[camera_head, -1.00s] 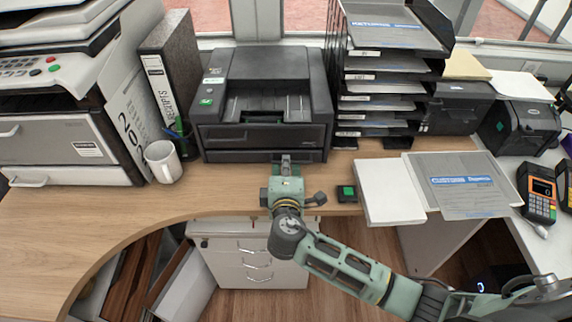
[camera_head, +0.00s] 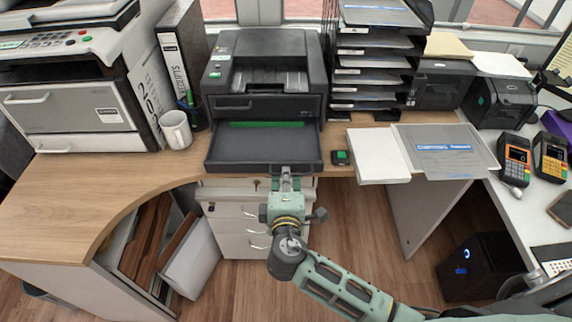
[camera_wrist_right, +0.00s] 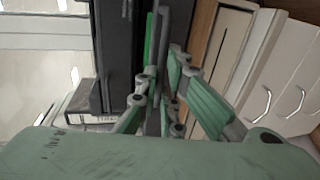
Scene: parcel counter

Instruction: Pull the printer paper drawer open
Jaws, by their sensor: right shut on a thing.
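The black printer (camera_head: 268,72) stands on the wooden counter, centre back in the head view. Its paper drawer (camera_head: 262,150) is pulled well out toward me, and a green strip (camera_head: 266,124) shows at the back of the drawer. My right gripper (camera_head: 286,176) is at the middle of the drawer's front edge, shut on it. In the right wrist view the fingers (camera_wrist_right: 163,100) close around the dark drawer front, with the green strip (camera_wrist_right: 150,40) beside it; the exact contact is partly hidden. My left gripper is not in view.
A mug (camera_head: 176,130) and a binder (camera_head: 186,60) stand left of the printer. To the right are a paper-tray stack (camera_head: 372,62), a small green-topped block (camera_head: 341,157) and a white box (camera_head: 378,156). White cabinet drawers (camera_head: 240,222) are below the counter edge.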

